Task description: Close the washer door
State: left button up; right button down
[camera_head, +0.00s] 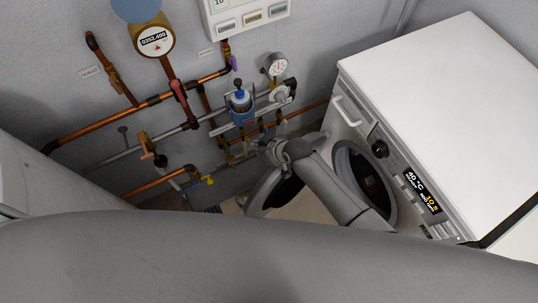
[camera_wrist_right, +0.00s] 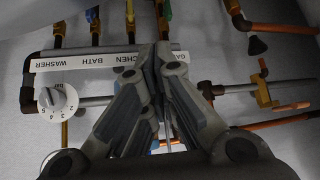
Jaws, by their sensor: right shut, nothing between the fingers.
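The white washer (camera_head: 440,110) stands at the right in the head view, with its round drum opening (camera_head: 364,184) on its front. Its round door (camera_head: 262,192) stands open, swung out to the left of the opening, and is partly hidden behind my right arm. My right gripper (camera_head: 272,150) is above the door's upper edge, near the pipes, with the arm reaching across in front of the washer. In the right wrist view the fingers (camera_wrist_right: 163,58) are shut together and empty. I cannot tell whether the gripper touches the door. My left gripper is not in view.
Copper and grey pipes with valves line the wall, including a blue-topped valve (camera_head: 240,101) and a pressure gauge (camera_head: 275,66). A round meter (camera_head: 154,40) hangs higher up. The wrist view shows a labelled strip (camera_wrist_right: 95,62) and a white dial (camera_wrist_right: 58,102). A large grey shape fills the head view's bottom.

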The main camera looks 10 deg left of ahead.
jog(key=s+d, duration=0.1)
jog(key=s+d+p, duration=0.1)
jog(key=d, duration=0.1)
jog(key=shift+s+d, duration=0.15)
jog(key=shift+s, duration=0.1)
